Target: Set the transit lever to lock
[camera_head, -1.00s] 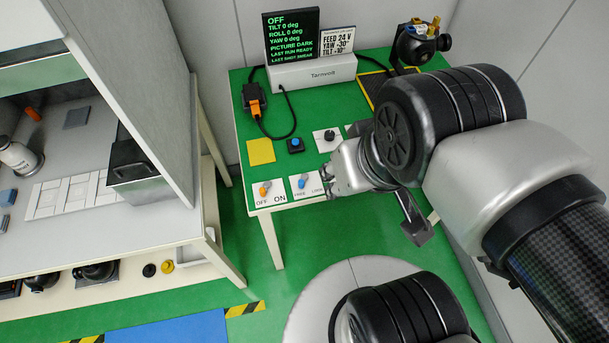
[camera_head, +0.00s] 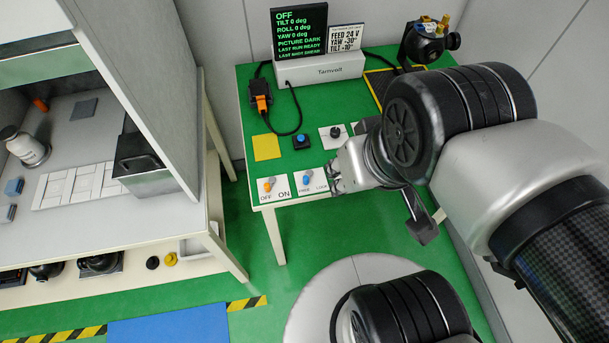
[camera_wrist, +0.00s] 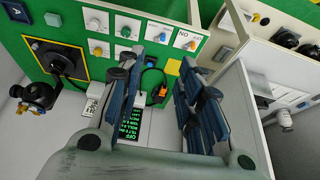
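The transit lever (camera_head: 307,177) is a small blue handle on a white plate marked FREE on the left and LOCK on the right. The plate (camera_head: 314,188) lies at the table's front edge. The handle stands nearer the FREE side; its exact angle is hard to tell. My gripper (camera_head: 335,179) is just right of the plate, close to the LOCK end, with no clear contact with the lever. In the wrist view my gripper (camera_wrist: 160,92) has its fingers well apart with nothing between them. The blue lever also shows in the wrist view (camera_wrist: 162,37), beyond the fingers.
An orange OFF/ON lever (camera_head: 269,186) sits left of the plate. A blue button (camera_head: 302,139), a black knob (camera_head: 335,131) and a yellow square (camera_head: 266,148) lie behind. A display (camera_head: 299,30) reads OFF. A grey cabinet panel (camera_head: 140,80) stands left.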

